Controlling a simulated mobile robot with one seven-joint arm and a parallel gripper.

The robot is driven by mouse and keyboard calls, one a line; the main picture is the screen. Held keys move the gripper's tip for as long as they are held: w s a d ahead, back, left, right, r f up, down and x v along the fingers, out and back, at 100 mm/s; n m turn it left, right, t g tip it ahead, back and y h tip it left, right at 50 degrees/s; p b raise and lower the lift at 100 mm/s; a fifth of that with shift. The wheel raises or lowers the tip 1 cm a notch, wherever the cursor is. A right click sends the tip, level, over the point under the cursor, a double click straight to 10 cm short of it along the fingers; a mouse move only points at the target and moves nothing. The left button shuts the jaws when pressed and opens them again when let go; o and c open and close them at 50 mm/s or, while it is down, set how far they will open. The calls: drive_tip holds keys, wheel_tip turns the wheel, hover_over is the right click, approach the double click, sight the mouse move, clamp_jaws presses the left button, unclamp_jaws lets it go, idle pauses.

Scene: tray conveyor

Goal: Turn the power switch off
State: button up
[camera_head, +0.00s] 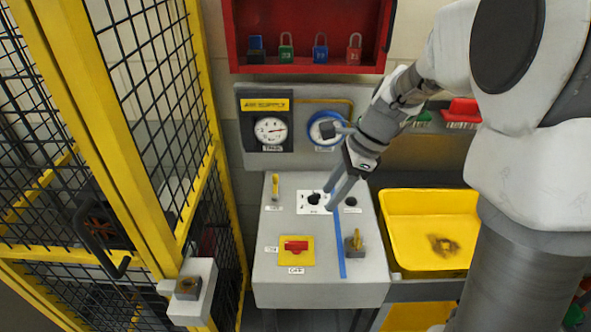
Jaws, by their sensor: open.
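A red switch handle (296,246) sits on a yellow square plate (288,257) at the front of the grey console top (272,290). The handle lies sideways. I cannot tell whether the fingertips touch anything.
A yellow upright lever (275,186) stands at the console's back left. A brass-coloured piece (355,241) and a blue strip (341,262) are right of the switch. Yellow mesh fencing (180,130) bounds the left; a yellow tray (400,225) is right. A red padlock cabinet (310,68) hangs behind.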

sight(297, 242)
drive_tip(key=x, duration=1.8)
drive_tip(key=shift+w+r+b, duration=0.1)
drive_tip(key=shift+b, duration=0.25)
clamp_jaws()
